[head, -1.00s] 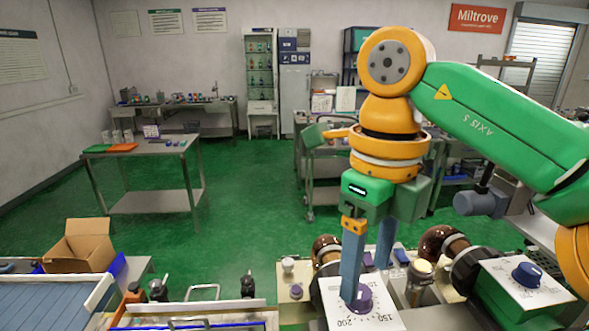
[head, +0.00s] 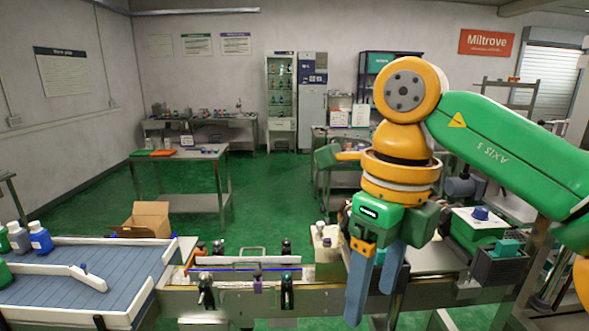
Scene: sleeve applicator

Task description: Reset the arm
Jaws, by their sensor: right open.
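My right arm comes in from the right, green with orange joints. My right gripper (head: 373,303) hangs from it, its two blue-grey fingers pointing down. The fingers are apart with nothing seen between them. They hang in front of the machine bench (head: 425,260) and overlap its front edge in the picture; I cannot tell the exact gap. A white-topped green unit with a blue knob (head: 480,213) stands on the bench, right of the gripper. The arm and gripper hide part of the bench behind them. My left gripper is out of view.
A blue slatted conveyor (head: 85,279) with white rails is at lower left, with several bottles (head: 40,238) at its left edge. An open cardboard box (head: 146,221) stands behind it. A steel table (head: 185,152) is farther back. Green floor (head: 275,190) is clear in the middle.

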